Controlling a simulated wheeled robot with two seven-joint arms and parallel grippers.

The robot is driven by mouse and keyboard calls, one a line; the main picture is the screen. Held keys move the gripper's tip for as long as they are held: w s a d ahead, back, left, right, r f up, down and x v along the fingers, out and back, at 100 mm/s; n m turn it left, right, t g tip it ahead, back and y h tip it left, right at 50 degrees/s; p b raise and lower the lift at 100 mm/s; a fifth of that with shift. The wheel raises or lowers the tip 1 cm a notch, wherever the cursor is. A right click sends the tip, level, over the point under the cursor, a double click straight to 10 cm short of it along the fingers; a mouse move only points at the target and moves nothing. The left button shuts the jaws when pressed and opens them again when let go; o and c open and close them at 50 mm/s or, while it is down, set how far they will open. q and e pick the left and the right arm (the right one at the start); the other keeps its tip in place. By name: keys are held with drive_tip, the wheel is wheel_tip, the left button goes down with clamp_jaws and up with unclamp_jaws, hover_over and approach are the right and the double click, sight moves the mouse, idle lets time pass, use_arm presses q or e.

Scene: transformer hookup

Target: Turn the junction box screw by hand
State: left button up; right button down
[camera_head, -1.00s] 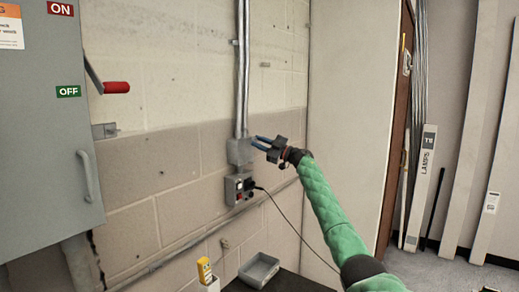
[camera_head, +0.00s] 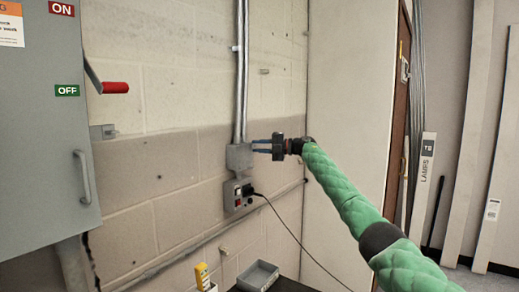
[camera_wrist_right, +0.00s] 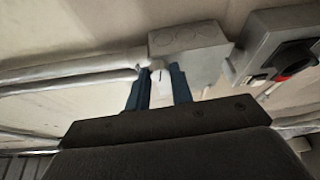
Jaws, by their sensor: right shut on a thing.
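The grey junction box (camera_head: 239,157) is on the wall at the foot of two vertical conduits. It also shows in the right wrist view (camera_wrist_right: 195,45). My right gripper (camera_head: 254,146) reaches in from the right with its blue fingertips at the box's right side. In the right wrist view, the two blue fingers (camera_wrist_right: 160,85) stand on either side of a small pale screw (camera_wrist_right: 158,72) with a dark mark, next to the box. The gripper is shut on this screw. In the head view the screw is too small to make out. My left gripper is not in view.
An outlet box (camera_head: 238,193) with a plugged-in black cord sits just below the junction box. A grey cabinet (camera_head: 40,150) with a red-handled lever (camera_head: 115,87) stands at left. A grey tray (camera_head: 258,276) and a yellow device (camera_head: 202,276) are below.

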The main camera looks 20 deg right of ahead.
drive_tip(key=n+h, duration=0.1)
drive_tip(key=n, duration=0.3)
drive_tip(key=shift+r+g+h, duration=0.1)
drive_tip(key=shift+g+h, duration=0.2)
drive_tip(key=shift+h, duration=0.1)
drive_tip(key=shift+s+a+n+h, duration=0.1)
drive_tip(key=shift+n+h, duration=0.4)
drive_tip(key=shift+n, duration=0.5)
drive_tip(key=n+h+b, duration=0.1)
drive_tip(key=n, duration=0.1)
drive_tip(key=shift+a+n+h, duration=0.1)
drive_tip(key=shift+n+h, duration=0.2)
drive_tip(key=shift+r, duration=0.1)
drive_tip(key=shift+n+t+h, duration=0.3)
drive_tip(key=shift+n+t, duration=0.1)
drive_tip(key=shift+t, duration=0.1)
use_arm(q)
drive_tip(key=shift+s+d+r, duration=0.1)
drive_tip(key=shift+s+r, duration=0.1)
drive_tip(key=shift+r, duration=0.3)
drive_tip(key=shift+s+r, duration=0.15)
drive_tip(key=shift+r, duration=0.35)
use_arm(e)
drive_tip(key=shift+a, duration=0.1)
drive_tip(key=c, duration=1.2)
unclamp_jaws()
